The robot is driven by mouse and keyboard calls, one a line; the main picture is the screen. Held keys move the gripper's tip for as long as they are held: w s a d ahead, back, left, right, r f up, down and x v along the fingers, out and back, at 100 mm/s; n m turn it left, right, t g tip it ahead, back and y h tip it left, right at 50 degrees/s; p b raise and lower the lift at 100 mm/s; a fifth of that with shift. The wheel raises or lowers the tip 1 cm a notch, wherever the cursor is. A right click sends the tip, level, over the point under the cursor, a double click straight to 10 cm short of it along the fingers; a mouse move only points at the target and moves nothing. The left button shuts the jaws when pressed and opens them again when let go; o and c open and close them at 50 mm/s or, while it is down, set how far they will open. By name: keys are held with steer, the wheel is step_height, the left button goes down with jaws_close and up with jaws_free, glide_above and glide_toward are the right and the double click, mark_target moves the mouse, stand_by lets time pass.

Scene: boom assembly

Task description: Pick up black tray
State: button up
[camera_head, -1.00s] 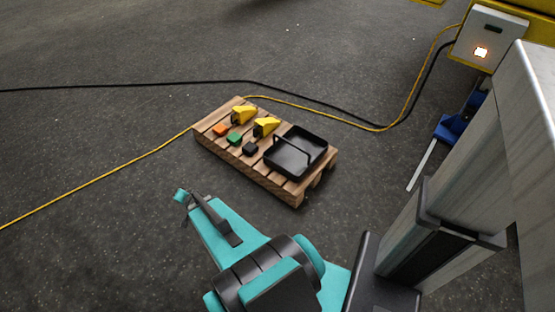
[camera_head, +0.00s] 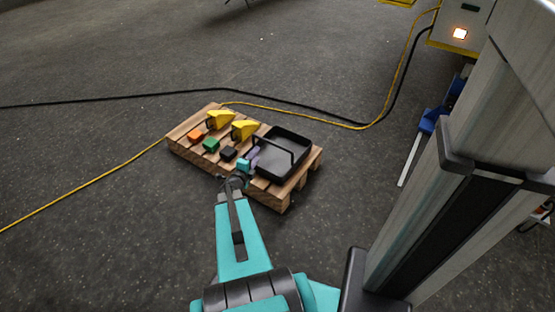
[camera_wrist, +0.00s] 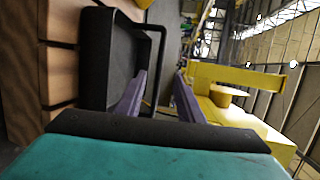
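The black tray (camera_head: 297,152) sits on the right end of the wooden pallet, with its thin handle (camera_head: 279,141) standing up over it. My gripper (camera_head: 256,153) is at the tray's left side, close to the handle. In the wrist view the tray (camera_wrist: 97,60) is on the left, tilted in the picture. There my two purple fingers (camera_wrist: 161,78) are apart, and a bar of the handle shows in the gap between them. I cannot tell whether the fingers touch the tray or the handle. The tray's near left part is partly hidden by my gripper.
The pallet (camera_head: 265,195) also bears two yellow pieces (camera_head: 221,120), an orange block (camera_head: 195,136), a green block (camera_head: 211,145) and a black block (camera_head: 228,154). A yellow cable (camera_head: 300,112) and a black cable (camera_head: 150,96) run behind it. Floor in front is clear.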

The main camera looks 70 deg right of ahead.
mark_target(268, 142)
steer(key=shift+s+d, duration=0.1)
steer(key=shift+s, duration=0.15)
steer(key=d+f+b, duration=0.1)
steer(key=d+b, duration=0.1)
steer(key=d, duration=0.6)
steer(key=shift+d+f, duration=0.25)
steer(key=shift+f, duration=0.1)
steer(key=d+b, duration=0.1)
steer(key=d, duration=0.2)
steer(key=d+f+b, duration=0.1)
steer(key=d, duration=0.1)
steer(key=shift+s+b, duration=0.3)
steer(key=shift+s, duration=0.05)
